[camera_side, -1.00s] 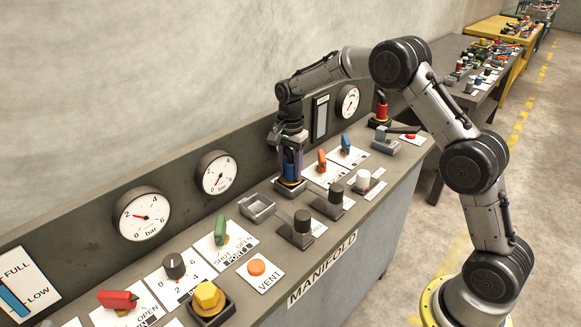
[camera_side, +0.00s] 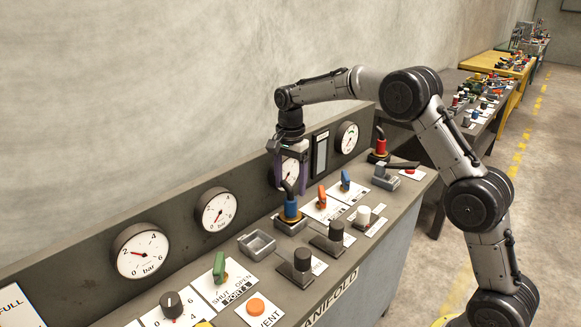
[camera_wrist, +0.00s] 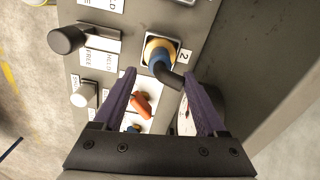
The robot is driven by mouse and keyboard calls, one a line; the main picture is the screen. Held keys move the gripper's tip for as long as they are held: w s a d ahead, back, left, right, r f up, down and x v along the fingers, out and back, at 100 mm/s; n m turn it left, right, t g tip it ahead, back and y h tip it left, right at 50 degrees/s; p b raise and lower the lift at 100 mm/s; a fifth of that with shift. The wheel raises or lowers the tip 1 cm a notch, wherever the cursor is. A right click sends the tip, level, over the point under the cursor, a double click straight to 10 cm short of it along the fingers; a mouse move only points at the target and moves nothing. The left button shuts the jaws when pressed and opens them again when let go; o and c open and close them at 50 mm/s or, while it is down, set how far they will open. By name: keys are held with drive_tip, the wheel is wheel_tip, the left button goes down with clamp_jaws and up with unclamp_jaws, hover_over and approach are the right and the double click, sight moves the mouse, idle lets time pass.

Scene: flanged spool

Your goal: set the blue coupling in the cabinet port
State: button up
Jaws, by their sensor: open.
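The blue coupling (camera_side: 291,210), with a bent black top, stands roughly upright in a square grey port (camera_side: 283,227) on the cabinet top. A yellow ring shows around its base. In the wrist view the blue coupling (camera_wrist: 159,60) sits inside the yellow ring of the port marked 2 (camera_wrist: 176,45). My gripper (camera_side: 288,178) is open, with its purple fingers above the coupling body, near the height of the black top. In the wrist view my gripper (camera_wrist: 160,78) has its fingers apart, on either side of the black top, with nothing held. How deep the coupling sits is hidden.
An empty grey square socket (camera_side: 257,244) is left of the coupling. Orange (camera_side: 321,196) and blue (camera_side: 345,181) levers stand to the right, dark knobs (camera_side: 302,259) in front. Gauges (camera_side: 216,211) line the back panel. A red coupling (camera_side: 381,147) stands at the far end.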

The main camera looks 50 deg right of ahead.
wheel_tip(320, 180, up, 5)
drive_tip(key=s+a+r+n+t, duration=0.1)
drive_tip(key=s+a+r+n, duration=0.1)
drive_tip(key=s+r+n, duration=0.45)
drive_tip(key=s+a+r+n+t, duration=0.1)
drive_tip(key=s+a+r+t, duration=0.15)
drive_tip(key=s, duration=0.75)
drive_tip(key=s+a+f+n+t, duration=0.1)
drive_tip(key=s+n, duration=0.3)
drive_tip(key=s, duration=0.5)
drive_tip(key=s+f+n+t, duration=0.1)
drive_tip(key=s+f+n, duration=0.3)
drive_tip(key=s, duration=0.5)
drive_tip(key=shift+s+a+f+n, duration=0.15)
drive_tip(key=shift+a+f+n, duration=0.2)
